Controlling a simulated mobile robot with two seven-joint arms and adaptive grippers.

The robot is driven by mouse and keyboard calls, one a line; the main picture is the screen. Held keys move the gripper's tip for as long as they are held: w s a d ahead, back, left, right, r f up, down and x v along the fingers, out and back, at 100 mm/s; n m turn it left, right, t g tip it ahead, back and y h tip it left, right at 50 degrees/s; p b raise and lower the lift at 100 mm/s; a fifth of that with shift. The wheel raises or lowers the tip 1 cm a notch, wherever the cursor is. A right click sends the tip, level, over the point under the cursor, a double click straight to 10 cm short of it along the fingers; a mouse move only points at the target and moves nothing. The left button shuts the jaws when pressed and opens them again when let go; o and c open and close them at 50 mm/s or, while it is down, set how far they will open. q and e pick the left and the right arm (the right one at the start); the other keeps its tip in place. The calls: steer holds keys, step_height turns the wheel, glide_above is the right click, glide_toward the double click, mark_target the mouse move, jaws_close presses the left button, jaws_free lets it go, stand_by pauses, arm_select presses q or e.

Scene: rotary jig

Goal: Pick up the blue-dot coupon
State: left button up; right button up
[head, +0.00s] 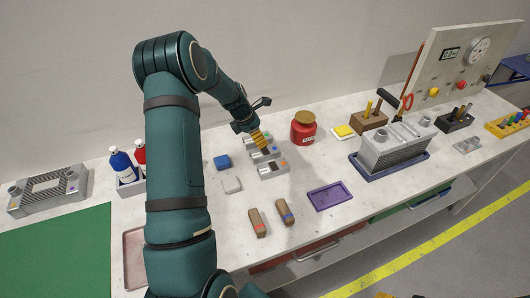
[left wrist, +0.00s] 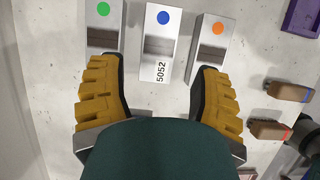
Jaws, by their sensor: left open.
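The blue-dot coupon (left wrist: 160,45) is a grey metal block with a blue dot, a dark recess and a white label reading 5052. It lies between the green-dot coupon (left wrist: 103,25) and the orange-dot coupon (left wrist: 210,45). The row of coupons also shows in the head view (head: 271,168), partly hidden by my gripper. My left gripper (left wrist: 160,72) has yellow fingers and is open above the row. The blue-dot coupon shows between its spread fingers, with nothing held. In the head view the left gripper (head: 259,138) points down at the row. My right gripper is not in view.
Two brown-handled pieces (head: 257,222) and a purple tray (head: 330,196) lie nearer the front. A grey fixture (head: 393,147) stands in a blue tray further right.

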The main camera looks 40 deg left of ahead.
mark_target(266, 151)
arm_select(q)
steer(key=x, duration=0.4)
steer(key=shift+f, duration=0.25)
steer(key=x, duration=0.4)
steer(key=shift+f, duration=0.45)
steer(key=shift+d+f, duration=0.15)
steer(key=shift+f, duration=0.2)
steer(key=shift+s+f+b, duration=0.1)
steer(key=shift+s+b, duration=0.05)
steer(key=shift+b, duration=0.15)
steer(key=shift+o, duration=1.4)
steer(key=c, duration=1)
steer(key=shift+c, duration=1.1)
